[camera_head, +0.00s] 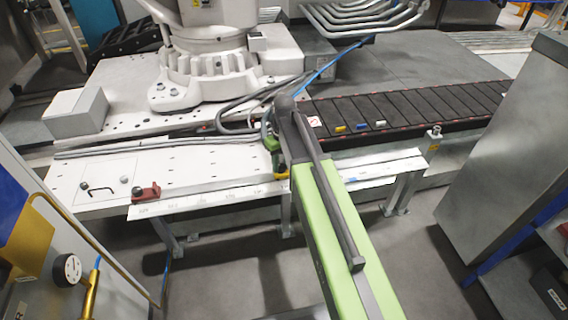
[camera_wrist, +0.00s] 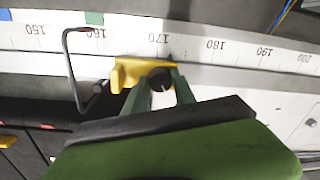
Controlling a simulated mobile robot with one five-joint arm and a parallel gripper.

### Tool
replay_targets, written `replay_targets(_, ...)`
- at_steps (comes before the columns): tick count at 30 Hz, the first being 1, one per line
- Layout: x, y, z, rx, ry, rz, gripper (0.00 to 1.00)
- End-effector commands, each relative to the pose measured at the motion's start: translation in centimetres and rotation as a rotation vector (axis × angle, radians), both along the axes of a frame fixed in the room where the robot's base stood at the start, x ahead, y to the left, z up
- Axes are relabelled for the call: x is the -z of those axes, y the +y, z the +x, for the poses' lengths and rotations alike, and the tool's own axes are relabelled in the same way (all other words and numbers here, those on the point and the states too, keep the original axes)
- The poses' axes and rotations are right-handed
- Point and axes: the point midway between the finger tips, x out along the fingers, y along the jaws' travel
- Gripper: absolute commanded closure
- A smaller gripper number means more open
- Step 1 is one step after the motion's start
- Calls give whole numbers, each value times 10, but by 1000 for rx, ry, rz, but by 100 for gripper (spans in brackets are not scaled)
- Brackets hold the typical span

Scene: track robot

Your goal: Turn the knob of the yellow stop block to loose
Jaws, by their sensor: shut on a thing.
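The yellow stop block (camera_wrist: 130,74) sits on the white scale rail (camera_wrist: 222,52) in the wrist view, close to the 170 mark, which reads upside down. Its dark round knob (camera_wrist: 160,79) is between the two green fingers of my gripper (camera_wrist: 159,84). The gripper is shut on the knob, one finger on each side. Whether the knob stands at loose or tight cannot be told. In the head view a sliver of the yellow block (camera_head: 283,176) shows below my gripper (camera_head: 271,146); my arm hides the rest.
A red stop block (camera_head: 146,193) sits farther left on the rail. A black wire handle (camera_wrist: 73,70) stands close left of the yellow block. A dark conveyor (camera_head: 410,108) carries small coloured pieces to the right. A grey cabinet (camera_head: 505,150) stands at the right.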

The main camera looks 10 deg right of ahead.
Motion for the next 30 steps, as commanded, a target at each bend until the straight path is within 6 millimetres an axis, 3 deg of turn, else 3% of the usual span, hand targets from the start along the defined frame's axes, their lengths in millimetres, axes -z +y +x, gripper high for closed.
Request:
replay_targets(2,0,1,-3,0,7,2,100)
replay_targets(3,0,1,-3,0,7,2,66)
replay_targets(8,0,1,-2,0,5,2,47)
replay_targets(20,-7,0,-1,1,2,0,47)
replay_targets(26,-36,-1,0,1,2,0,47)
replay_targets(30,-67,-2,0,1,2,0,47)
